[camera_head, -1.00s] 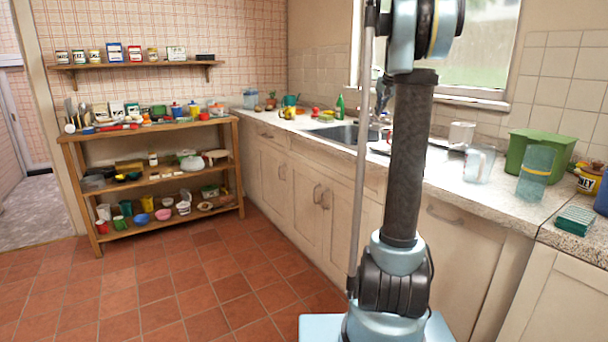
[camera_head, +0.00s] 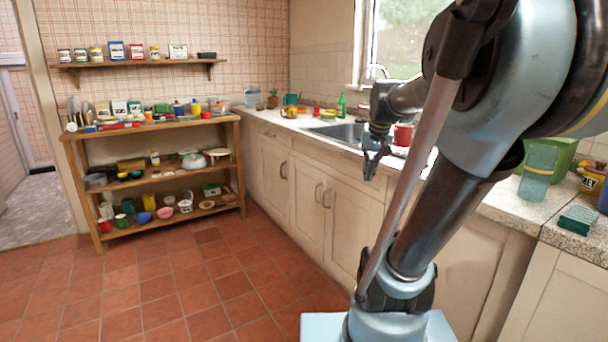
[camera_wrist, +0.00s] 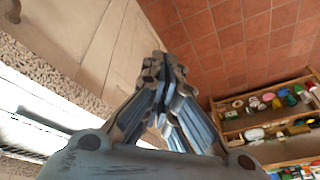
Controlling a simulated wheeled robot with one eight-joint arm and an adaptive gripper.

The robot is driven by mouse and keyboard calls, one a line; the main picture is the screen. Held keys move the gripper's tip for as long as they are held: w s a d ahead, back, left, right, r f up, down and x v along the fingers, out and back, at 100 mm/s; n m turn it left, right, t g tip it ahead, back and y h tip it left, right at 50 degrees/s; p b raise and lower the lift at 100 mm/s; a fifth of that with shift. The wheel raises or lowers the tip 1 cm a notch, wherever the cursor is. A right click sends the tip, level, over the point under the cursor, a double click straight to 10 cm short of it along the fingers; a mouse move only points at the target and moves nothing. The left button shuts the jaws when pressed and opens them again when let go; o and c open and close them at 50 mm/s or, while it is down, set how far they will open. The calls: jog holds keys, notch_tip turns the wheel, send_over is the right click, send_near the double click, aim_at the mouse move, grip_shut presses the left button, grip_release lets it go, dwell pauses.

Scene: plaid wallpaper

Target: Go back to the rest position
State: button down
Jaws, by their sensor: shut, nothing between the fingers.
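My gripper (camera_head: 372,165) hangs in front of the counter edge near the sink in the head view, its fingers pointing down. In the wrist view my gripper (camera_wrist: 162,60) has its fingertips together with nothing between them. Below the fingertips in that view are the tiled floor and the cabinet fronts. My arm is folded, with its large upper joint close to the head camera at the right, hiding part of the counter.
The counter (camera_head: 497,200) with the sink (camera_head: 340,132) runs along the right. A red mug (camera_head: 403,134) stands on it. A crowded wooden shelf unit (camera_head: 150,127) stands at the back left. The tiled floor (camera_head: 150,290) is clear.

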jog(key=s+a+f+n+g, duration=0.1)
jog(key=s+f+n, duration=0.1)
jog(key=s+f, duration=1.4)
jog(key=shift+s+a+f+g+h, duration=0.15)
jog(key=shift+s+f+g+h, duration=0.15)
jog(key=shift+s, duration=0.75)
